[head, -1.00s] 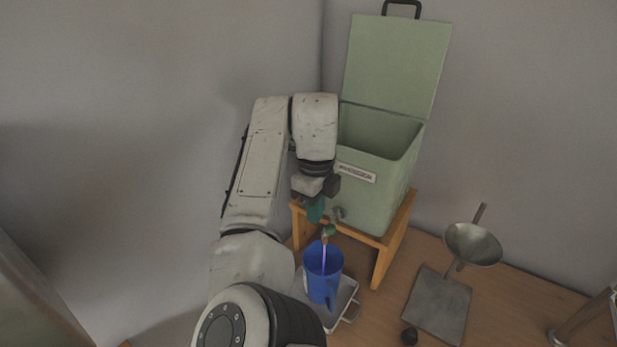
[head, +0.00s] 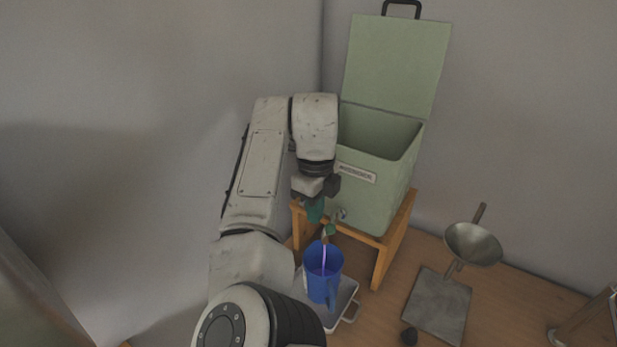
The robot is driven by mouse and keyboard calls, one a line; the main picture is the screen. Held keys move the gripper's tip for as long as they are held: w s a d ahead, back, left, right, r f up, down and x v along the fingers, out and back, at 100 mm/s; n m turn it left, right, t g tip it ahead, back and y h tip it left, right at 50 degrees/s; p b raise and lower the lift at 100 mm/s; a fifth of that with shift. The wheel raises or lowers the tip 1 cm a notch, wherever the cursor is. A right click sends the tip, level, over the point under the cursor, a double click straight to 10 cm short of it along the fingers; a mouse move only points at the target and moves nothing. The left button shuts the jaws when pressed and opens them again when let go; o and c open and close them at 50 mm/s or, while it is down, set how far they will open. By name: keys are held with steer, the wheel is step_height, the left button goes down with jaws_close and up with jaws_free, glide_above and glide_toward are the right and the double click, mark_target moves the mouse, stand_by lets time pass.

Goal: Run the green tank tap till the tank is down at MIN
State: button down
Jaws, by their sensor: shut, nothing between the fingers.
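The pale green tank (head: 378,190) stands on a wooden stand (head: 386,258) with its lid open upright at the back. Its small tap (head: 329,230) is low on the front, and a thin stream runs from it into a blue jug (head: 318,284). The jug stands upright on a pale tray or scale below. My gripper (head: 316,210) is at the tap, pointing down, its fingers shut and partly hidden by the wrist. I cannot tell whether it touches the tap handle. The water level and any MIN mark are not visible from here.
A metal funnel (head: 472,244) on a stand with a grey base plate (head: 437,305) is to the right. A metal tube (head: 580,318) is at the lower right edge. Walls close in behind the tank.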

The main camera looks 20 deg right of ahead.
steer(key=shift+f, duration=0.15)
step_height(320, 180, down, 4)
steer(key=shift+r+b, duration=0.1)
steer(key=shift+b, duration=0.6)
stand_by(6.6)
